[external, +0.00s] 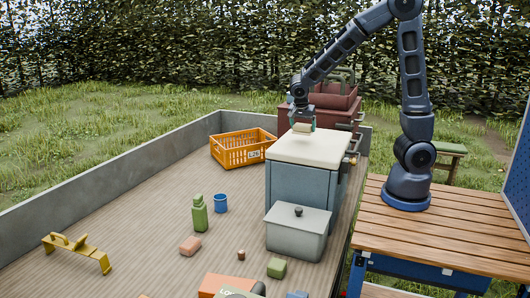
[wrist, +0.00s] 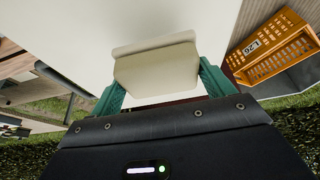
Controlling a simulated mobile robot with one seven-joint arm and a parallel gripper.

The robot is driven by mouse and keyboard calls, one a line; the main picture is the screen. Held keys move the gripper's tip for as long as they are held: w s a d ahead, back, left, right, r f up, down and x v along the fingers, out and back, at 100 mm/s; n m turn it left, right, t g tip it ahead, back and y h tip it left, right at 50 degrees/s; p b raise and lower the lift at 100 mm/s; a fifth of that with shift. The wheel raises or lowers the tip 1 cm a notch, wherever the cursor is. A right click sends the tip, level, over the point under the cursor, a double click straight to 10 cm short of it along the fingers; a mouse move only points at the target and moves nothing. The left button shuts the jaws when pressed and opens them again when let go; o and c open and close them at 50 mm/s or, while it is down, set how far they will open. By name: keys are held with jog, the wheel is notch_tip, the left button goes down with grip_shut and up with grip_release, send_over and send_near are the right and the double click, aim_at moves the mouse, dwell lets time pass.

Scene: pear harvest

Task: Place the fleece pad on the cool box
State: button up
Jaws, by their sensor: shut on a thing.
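The fleece pad (external: 303,128) is a small cream block held in my gripper (external: 301,121). In the wrist view the pad (wrist: 157,68) sits between the two teal fingers of my gripper (wrist: 162,85), which are shut on its sides. The cool box (external: 300,186) is a blue-grey box with a cream lid, standing in the right part of the wooden bed. The pad is at the far part of the lid; I cannot tell whether it touches. In the wrist view the pale lid (wrist: 120,22) fills the area behind the pad.
An orange crate (external: 243,149) stands left of the cool box, and a dark red box (external: 296,108) stands behind it. A grey lidded box (external: 297,235) is in front. A green bottle (external: 200,214) and blue cup (external: 221,204) stand left. The lid's top looks clear.

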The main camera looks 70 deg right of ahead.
aim_at(305, 133)
jog(key=shift+f, duration=2)
jog(key=shift+f, duration=0.1)
jog(key=o, duration=0.9)
jog(key=v, duration=1.2)
jog(key=s+a+r+n+t+y, duration=0.1)
jog(key=s+a+r+n, duration=0.1)
jog(key=s+n, duration=0.4)
jog(key=s+a+r+n+t+y, duration=0.1)
jog(key=s+r+n, duration=0.3)
jog(key=s, duration=0.6)
jog(key=s+a+r+n+t+y, duration=0.2)
jog(key=s+r+n, duration=0.1)
jog(key=s+n, duration=0.5)
jog(key=shift+a+t, duration=0.3)
